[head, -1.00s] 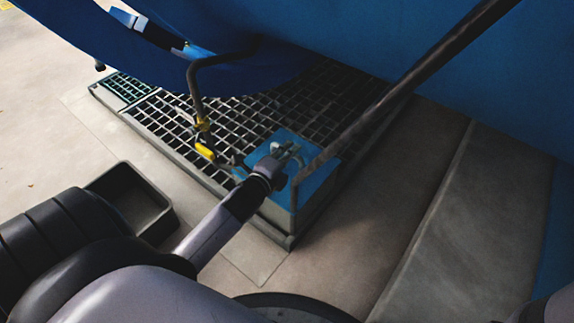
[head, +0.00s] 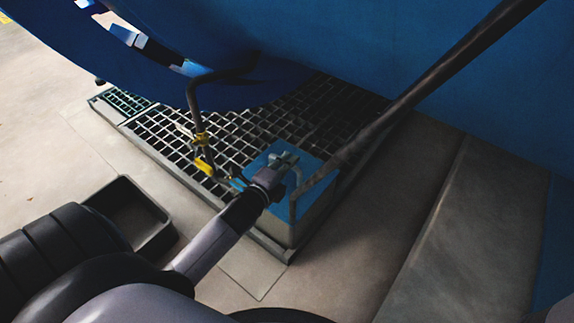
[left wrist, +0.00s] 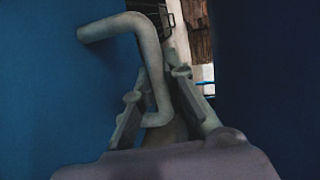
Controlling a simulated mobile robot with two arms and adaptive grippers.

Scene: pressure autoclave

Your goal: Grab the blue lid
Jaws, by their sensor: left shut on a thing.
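The blue lid (head: 311,170) sits on a grey box (head: 279,226) at the near corner of the floor grating. My left gripper (head: 284,161) is over the lid, its fingers at the lid's grey handle. In the left wrist view, the bent grey handle (left wrist: 150,62) passes between the fingers of the left gripper (left wrist: 160,90), which is shut on it. A broad blue surface fills the left of that view. In the head view the gripper and arm hide part of the lid. I cannot tell whether the lid is raised. My right gripper is not in view.
A dark pipe (head: 425,85) slants down close to the lid's right side. A bent pipe with a yellow valve handle (head: 203,166) stands left of the lid. The grating (head: 240,130) lies behind. An open black bin (head: 150,238) stands on the floor at left. A blue vessel (head: 390,45) hangs overhead.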

